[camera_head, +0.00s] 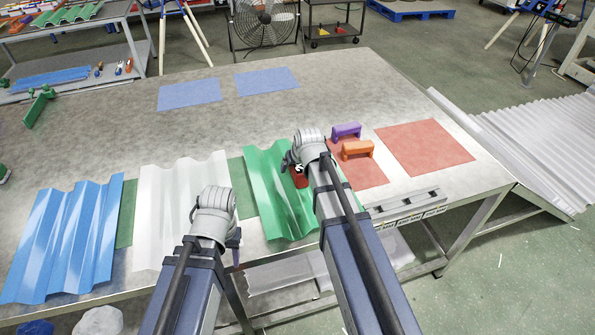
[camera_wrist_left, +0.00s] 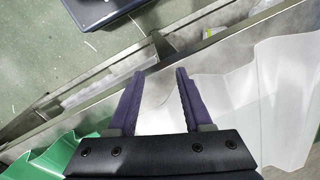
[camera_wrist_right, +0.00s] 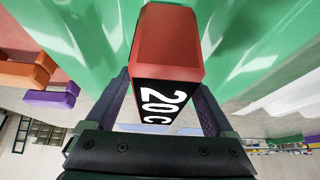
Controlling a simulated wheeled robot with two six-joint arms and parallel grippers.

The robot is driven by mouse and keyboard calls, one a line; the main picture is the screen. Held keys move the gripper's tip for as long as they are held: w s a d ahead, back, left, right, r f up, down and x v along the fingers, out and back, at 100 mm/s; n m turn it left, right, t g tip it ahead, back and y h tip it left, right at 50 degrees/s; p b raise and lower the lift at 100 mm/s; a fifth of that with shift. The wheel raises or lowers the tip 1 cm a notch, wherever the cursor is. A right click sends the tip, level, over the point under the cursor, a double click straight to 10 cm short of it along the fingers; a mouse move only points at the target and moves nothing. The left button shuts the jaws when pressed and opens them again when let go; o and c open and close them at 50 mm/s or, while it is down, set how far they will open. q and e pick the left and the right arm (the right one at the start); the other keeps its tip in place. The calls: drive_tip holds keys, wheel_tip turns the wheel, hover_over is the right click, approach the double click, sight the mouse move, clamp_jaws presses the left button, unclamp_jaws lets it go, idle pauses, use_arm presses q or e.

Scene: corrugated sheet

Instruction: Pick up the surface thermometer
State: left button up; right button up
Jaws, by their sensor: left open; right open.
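The surface thermometer is a red block with a black face reading "20 C". In the right wrist view the thermometer (camera_wrist_right: 172,42) fills the middle, between the fingers of my open right gripper (camera_wrist_right: 163,92). Whether either finger touches it cannot be told. In the head view the thermometer (camera_head: 299,180) is partly hidden by my right arm, over the green corrugated sheet (camera_head: 272,195). My left gripper (camera_wrist_left: 160,75) is open and empty, near the table's front edge by the clear corrugated sheet (camera_wrist_left: 283,95); in the head view it is mostly hidden behind its wrist.
A blue corrugated sheet (camera_head: 65,240) lies at the left. A purple block (camera_head: 346,131) and an orange block (camera_head: 357,149) stand right of my right gripper, near a red mat (camera_head: 425,147). A metal rail (camera_head: 405,205) lies at the front edge. The table's middle is clear.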

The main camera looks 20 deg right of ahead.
drive_tip(key=shift+f, duration=0.25)
idle(0.3)
drive_tip(key=shift+c, duration=0.4)
clamp_jaws()
idle(0.4)
